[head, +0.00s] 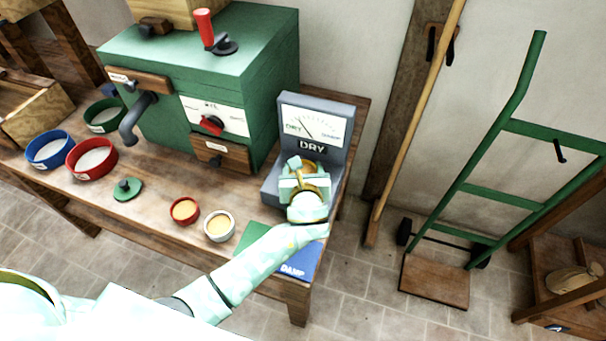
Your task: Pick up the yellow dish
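A yellow dish (322,186) is partly visible at the base of the grey meter (318,130), which reads DRY. My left gripper (305,168) is directly over the dish and covers most of it. The fingers appear at or around the dish, but I cannot tell whether they are closed on it. My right gripper is not in view.
Left of the meter on the bench are a small red dish (185,210) and a small white dish (219,226), both with pale contents. Green and blue cards (298,262) lie under my forearm. A green mill (200,85) stands behind. A green hand truck (490,190) stands right.

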